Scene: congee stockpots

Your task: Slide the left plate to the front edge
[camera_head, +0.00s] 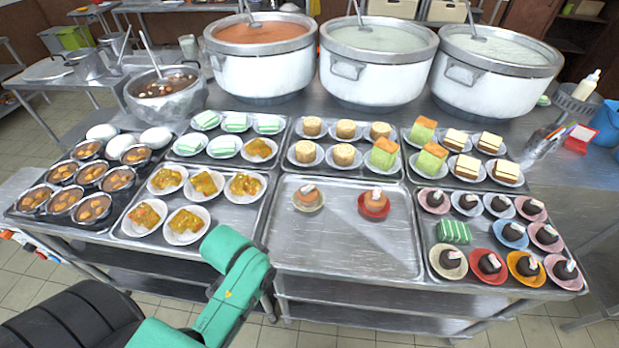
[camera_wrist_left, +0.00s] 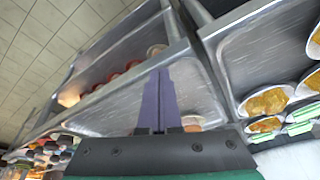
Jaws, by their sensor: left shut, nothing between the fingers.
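The left plate (camera_head: 309,205) is pale, holds a brown bun, and sits towards the back of a metal tray (camera_head: 345,250) at the front middle of the table. A red plate (camera_head: 374,212) with a similar bun sits to its right. In the left wrist view, the purple fingers of my left gripper (camera_wrist_left: 158,78) are together and empty, above a metal tray (camera_wrist_left: 190,90). A small brown item (camera_wrist_left: 192,122) shows beside the fingers; I cannot tell which plate it belongs to. The head view shows my left arm but not its fingertips. My right gripper is not in view.
Trays of yellow cakes (camera_head: 185,220) and dark desserts (camera_head: 489,262) flank the middle tray. Trays of buns and cakes stand behind it, with large stockpots (camera_head: 260,70) at the back. The front half of the middle tray is bare.

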